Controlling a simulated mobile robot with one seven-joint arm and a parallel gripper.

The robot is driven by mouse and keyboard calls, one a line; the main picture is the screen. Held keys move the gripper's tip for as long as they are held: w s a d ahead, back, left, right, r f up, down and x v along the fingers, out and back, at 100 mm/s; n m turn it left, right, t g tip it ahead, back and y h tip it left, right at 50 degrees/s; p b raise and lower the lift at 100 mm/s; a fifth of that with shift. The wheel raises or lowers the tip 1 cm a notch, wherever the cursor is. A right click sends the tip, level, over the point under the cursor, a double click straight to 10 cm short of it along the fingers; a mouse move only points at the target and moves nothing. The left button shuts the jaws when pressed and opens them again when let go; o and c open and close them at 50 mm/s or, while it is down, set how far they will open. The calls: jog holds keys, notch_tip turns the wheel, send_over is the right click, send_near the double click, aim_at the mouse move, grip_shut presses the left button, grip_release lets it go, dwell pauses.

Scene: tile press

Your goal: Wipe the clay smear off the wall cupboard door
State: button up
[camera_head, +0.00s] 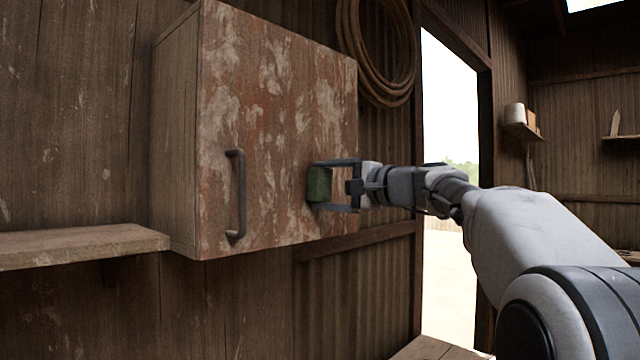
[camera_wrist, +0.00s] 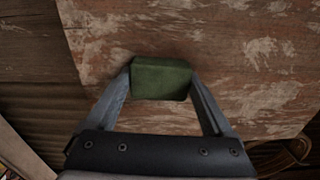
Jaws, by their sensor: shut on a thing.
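The wall cupboard (camera_head: 270,110) hangs on the wooden wall, its door shut. The door is reddish brown with many pale, worn patches, and I cannot tell which of them is the clay smear. A dark vertical handle (camera_head: 236,195) is on the door's left side. My gripper (camera_head: 322,184) is shut on a green block-like sponge (camera_head: 319,185) at the door's right part. In the wrist view the sponge (camera_wrist: 162,78) sits between the two fingers in front of the door (camera_wrist: 215,45). It looks close to the door face; I cannot tell if it touches.
A wooden shelf (camera_head: 80,245) juts from the wall left of the cupboard. A coiled rope (camera_head: 385,85) hangs right of it, beside an open doorway (camera_head: 450,100). Small shelves (camera_head: 524,132) are on the far right wall.

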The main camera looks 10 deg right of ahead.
aim_at(297, 185)
jog(key=w+d+p, duration=0.1)
jog(key=d, duration=0.1)
jog(key=w+d+p, duration=0.1)
jog(key=d, duration=0.1)
jog(key=w+d+p, duration=0.1)
jog(key=w+d, duration=0.1)
jog(key=shift+w+d, duration=0.1)
jog(key=shift+d+f, duration=0.1)
jog(key=shift+f, duration=0.05)
dwell(0.3)
jog(key=shift+s+a+b, duration=0.5)
jog(key=shift+a+b, duration=0.15)
jog(key=shift+a, duration=0.15)
jog(key=shift+s+a+b, duration=0.45)
jog(key=shift+a+b, duration=0.15)
jog(key=shift+a, duration=0.25)
jog(key=shift+s+a+b, duration=0.5)
jog(key=shift+a+b, duration=0.15)
jog(key=shift+a, duration=0.15)
jog(key=shift+s+a+b, duration=0.55)
jog(key=shift+s+a, duration=0.1)
jog(key=shift+a, duration=0.25)
jog(key=shift+s+a+b, duration=0.55)
jog(key=shift+s+a, duration=0.1)
jog(key=shift+a, duration=0.25)
jog(key=shift+s+a+b, duration=0.55)
jog(key=shift+s+a, duration=0.1)
jog(key=shift+a, duration=0.25)
jog(key=shift+d, duration=0.1)
